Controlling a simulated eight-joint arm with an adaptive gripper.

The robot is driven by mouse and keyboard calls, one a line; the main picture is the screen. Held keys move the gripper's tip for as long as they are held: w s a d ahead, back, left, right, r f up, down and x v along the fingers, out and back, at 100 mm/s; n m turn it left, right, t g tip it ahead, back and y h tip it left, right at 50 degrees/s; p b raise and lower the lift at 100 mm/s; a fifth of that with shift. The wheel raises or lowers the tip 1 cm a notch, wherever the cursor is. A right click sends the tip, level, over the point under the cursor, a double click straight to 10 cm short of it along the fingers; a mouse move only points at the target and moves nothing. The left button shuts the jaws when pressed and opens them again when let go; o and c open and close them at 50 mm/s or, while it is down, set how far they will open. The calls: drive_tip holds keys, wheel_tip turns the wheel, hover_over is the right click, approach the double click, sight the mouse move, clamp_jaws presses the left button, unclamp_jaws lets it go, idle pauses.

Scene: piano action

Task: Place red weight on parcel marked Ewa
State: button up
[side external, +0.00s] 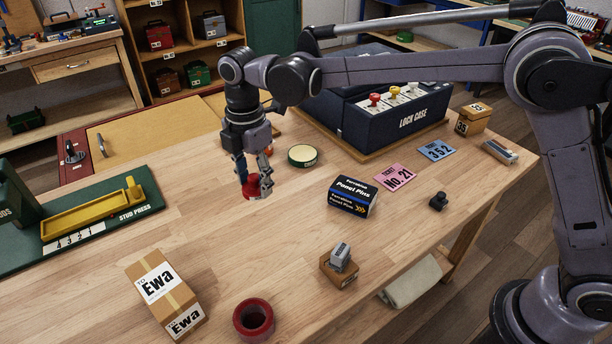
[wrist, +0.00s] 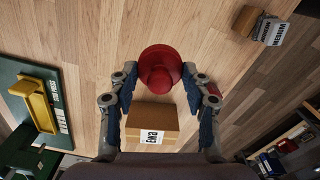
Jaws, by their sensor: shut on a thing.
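The red weight (side external: 251,187), round with a knob, is between the fingertips of my gripper (side external: 256,188), which is shut on it. In the wrist view the weight (wrist: 160,70) sits between the two fingers (wrist: 160,78). The fingers hide part of it in the side view, and I cannot tell its exact height over the bench. The parcel marked Ewa (side external: 163,290) is a brown carton with white labels at the front left, apart from my gripper. It also shows in the wrist view (wrist: 153,120), below the weight in the picture.
A red ring (side external: 253,320) lies right of the parcel. A green stud press (side external: 90,215) is at left. A Panel Pins box (side external: 352,197), a grey block (side external: 340,256) on wood and a round tin (side external: 303,156) stand to the right. The bench between gripper and parcel is clear.

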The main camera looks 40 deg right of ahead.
drive_tip(key=s+a+r+n, duration=0.1)
drive_tip(key=s+a+r, duration=0.15)
drive_tip(key=a, duration=0.35)
drive_tip(key=s+a+r, duration=0.2)
drive_tip(key=a+r, duration=0.2)
drive_tip(key=a, duration=0.3)
hover_over(163, 295)
drive_tip(key=f, duration=0.6)
drive_tip(key=shift+w+d+f, duration=0.1)
drive_tip(key=shift+d+f, duration=0.2)
drive_tip(key=shift+a+f, duration=0.3)
drive_tip(key=shift+f, duration=1.9)
drive_tip(key=shift+f, duration=0.1)
drive_tip(key=o, duration=1.4)
